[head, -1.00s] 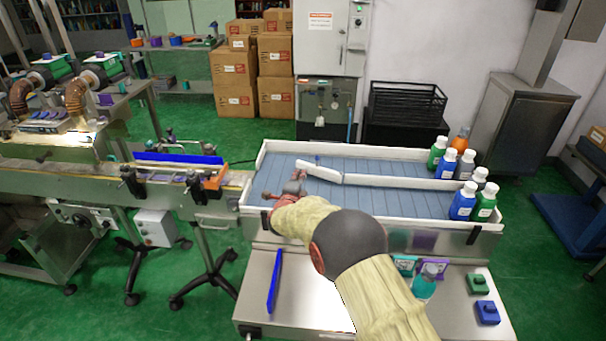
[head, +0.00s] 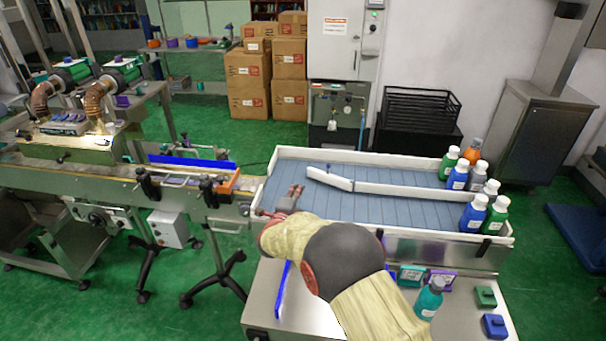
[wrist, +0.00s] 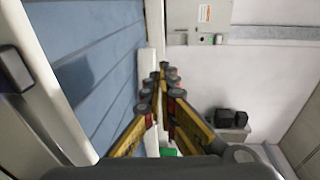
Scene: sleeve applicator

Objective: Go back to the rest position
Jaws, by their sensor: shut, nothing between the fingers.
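My gripper (head: 296,190) is at the left end of the blue-grey slatted conveyor table (head: 400,209), just above its surface in the head view. In the wrist view my gripper (wrist: 163,82) shows its yellow-sided fingers together and empty, with the white rail and the slats (wrist: 90,90) beyond them. My forearm crosses the front of the table and hides part of its near wall.
Several bottles, such as a blue one (head: 473,213), stand at the table's right end. A white angled divider (head: 400,191) crosses the slats. A teal bottle (head: 429,298), a green block (head: 485,297) and a blue block (head: 493,326) are on the front bench. The left slats are clear.

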